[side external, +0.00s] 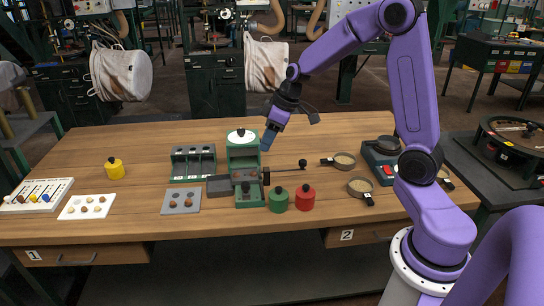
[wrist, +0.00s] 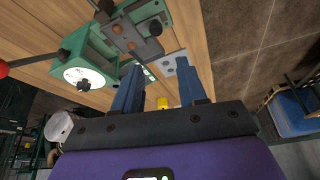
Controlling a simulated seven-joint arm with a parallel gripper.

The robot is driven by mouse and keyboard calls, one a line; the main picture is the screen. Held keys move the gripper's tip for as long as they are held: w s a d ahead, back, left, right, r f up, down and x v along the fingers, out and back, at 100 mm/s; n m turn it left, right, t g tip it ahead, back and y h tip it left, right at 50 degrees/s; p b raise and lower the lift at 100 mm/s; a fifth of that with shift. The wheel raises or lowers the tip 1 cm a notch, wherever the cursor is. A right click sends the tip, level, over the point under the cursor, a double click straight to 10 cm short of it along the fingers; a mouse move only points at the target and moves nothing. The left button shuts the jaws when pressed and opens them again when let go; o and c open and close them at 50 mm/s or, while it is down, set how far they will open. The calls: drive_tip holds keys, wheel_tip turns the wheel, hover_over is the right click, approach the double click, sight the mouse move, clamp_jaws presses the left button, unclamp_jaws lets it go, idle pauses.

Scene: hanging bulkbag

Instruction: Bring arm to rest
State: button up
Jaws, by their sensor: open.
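My gripper (side external: 267,143) hangs at the end of my purple arm, above the wooden table and close to the green device with a white dial (side external: 242,152). Its blue fingers point down. In the wrist view my gripper (wrist: 160,68) has its two fingers well apart with nothing between them. The green device also shows there at the upper left, with its dial (wrist: 85,78) facing the camera. Whether the fingers touch the device cannot be told from the side.
A red knob (side external: 305,197), a green knob (side external: 278,199) and a yellow knobbed piece (side external: 115,168) stand on the table. Grey racks (side external: 193,163), a grey plate (side external: 181,200), pans (side external: 345,160) and a scale (side external: 381,160) lie around. White bags (side external: 121,73) hang behind.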

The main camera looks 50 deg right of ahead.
drive_tip(key=s+a+r+n+g, duration=0.1)
drive_tip(key=s+a+n, duration=0.1)
drive_tip(key=s+a, duration=0.55)
drive_tip(key=s+a+n+g+h, duration=0.1)
drive_tip(key=s+a+n, duration=0.1)
drive_tip(key=s, duration=1)
drive_tip(key=s+a+r+n+g, duration=0.1)
drive_tip(key=s+a+n, duration=0.1)
drive_tip(key=s, duration=0.9)
drive_tip(key=shift+s+a+g+h, duration=0.25)
drive_tip(key=shift+s+g+h, duration=0.05)
drive_tip(key=shift+s+h, duration=0.1)
